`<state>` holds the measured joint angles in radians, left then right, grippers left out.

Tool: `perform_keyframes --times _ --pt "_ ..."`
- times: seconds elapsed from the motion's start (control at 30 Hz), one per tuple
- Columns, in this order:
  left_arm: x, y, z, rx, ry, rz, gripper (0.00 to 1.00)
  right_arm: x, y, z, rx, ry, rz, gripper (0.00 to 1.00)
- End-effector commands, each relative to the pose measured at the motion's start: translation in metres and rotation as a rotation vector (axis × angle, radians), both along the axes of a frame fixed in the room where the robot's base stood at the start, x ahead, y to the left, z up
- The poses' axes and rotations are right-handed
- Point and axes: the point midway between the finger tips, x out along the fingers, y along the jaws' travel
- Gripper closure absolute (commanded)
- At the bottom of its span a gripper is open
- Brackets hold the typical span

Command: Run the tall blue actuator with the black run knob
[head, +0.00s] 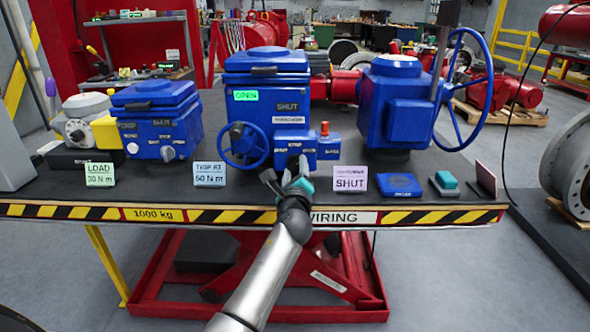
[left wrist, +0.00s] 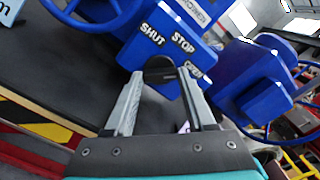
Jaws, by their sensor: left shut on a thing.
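The tall blue actuator (head: 262,95) stands in the middle of the bench, with a green display (head: 245,95) reading OPEN and a SHUT label on its front. In the left wrist view, the black run knob (left wrist: 160,66) sits on the actuator's blue control box (left wrist: 172,40), among the labels SHUT, STOP and OPEN. My left gripper (head: 287,170) reaches the box from the front; in the left wrist view its fingers (left wrist: 160,76) are shut on the knob, one at each side. The fingers hide part of the knob. My right gripper is out of view.
A blue handwheel (head: 243,144) is just left of the control box, and a red button (head: 324,129) is on its right. A smaller blue actuator (head: 155,118) and a large-wheeled blue unit (head: 394,105) flank it. Cards (head: 209,174) stand along the striped bench edge (head: 420,217).

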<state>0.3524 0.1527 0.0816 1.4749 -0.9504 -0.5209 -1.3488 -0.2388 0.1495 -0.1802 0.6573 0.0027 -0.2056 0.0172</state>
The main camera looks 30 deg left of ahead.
Motion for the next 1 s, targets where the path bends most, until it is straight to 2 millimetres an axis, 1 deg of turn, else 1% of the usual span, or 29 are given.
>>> perform_keyframes --times 0.17,0.37,0.63,1.0 --pt "0.000 0.000 0.001 -0.019 -0.013 0.000 1.00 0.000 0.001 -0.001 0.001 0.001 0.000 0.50" --pt "0.000 0.000 0.000 -0.096 -0.061 0.000 1.00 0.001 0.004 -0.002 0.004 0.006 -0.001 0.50" --pt "0.000 0.001 0.000 -0.281 -0.174 0.002 1.00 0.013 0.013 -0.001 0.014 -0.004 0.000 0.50" --pt "0.000 0.000 0.000 -0.528 -0.325 0.000 1.00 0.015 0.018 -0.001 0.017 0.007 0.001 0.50"
